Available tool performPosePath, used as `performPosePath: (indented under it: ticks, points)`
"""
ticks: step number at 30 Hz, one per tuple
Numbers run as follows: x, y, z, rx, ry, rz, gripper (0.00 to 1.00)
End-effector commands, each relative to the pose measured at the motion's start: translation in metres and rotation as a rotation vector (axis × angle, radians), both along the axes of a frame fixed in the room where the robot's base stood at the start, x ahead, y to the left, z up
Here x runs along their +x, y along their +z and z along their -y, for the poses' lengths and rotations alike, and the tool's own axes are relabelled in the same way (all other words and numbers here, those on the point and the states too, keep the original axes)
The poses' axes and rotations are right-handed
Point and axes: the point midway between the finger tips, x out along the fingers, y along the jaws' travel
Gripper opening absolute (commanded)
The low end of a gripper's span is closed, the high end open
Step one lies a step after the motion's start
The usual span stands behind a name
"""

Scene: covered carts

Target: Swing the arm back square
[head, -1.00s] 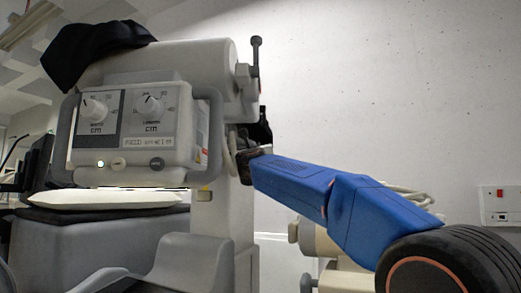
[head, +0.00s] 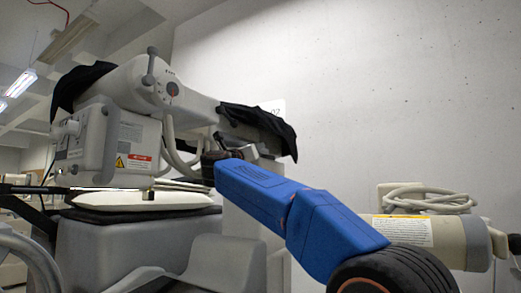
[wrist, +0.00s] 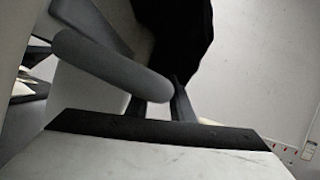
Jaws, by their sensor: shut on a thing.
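The pale grey X-ray machine has a boxy head (head: 128,142) at the left of the head view. My gripper (head: 208,168) is at the right of the head, at the end of the blue arm. In the wrist view, a rounded grey handle (wrist: 110,65) reaches between the dark fingers of my gripper (wrist: 158,107), which is shut on it. The exact contact is partly hidden.
A white pad (head: 140,200) lies on the grey cart below the head. A beige cylinder (head: 405,232) with a coiled cable (head: 428,198) is at the right, behind my blue arm. Another black cloth (head: 80,84) hangs over the machine's left end. Bare wall fills the upper right.

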Motion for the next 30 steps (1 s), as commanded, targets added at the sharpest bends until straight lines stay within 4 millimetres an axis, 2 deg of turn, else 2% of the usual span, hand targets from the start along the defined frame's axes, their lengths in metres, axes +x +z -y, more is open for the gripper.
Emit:
performPosePath:
  ticks: [1, 14, 15, 17, 26, 30]
  points:
    - [-0.0001, 0.0003, 0.0047, 0.007, -0.013, 0.001, 0.0]
    - [-0.0007, 0.0012, 0.0047, 0.008, -0.021, 0.002, 0.0]
    - [-0.0007, 0.0012, 0.0044, 0.007, -0.021, 0.003, 0.22]
    - [-0.0007, 0.0013, 0.004, 0.007, -0.02, 0.002, 0.36]
    - [-0.0006, 0.0005, 0.0023, 0.006, -0.017, 0.001, 0.37]
    - [-0.0067, -0.0021, -0.0019, 0.005, -0.016, 0.0, 0.37]
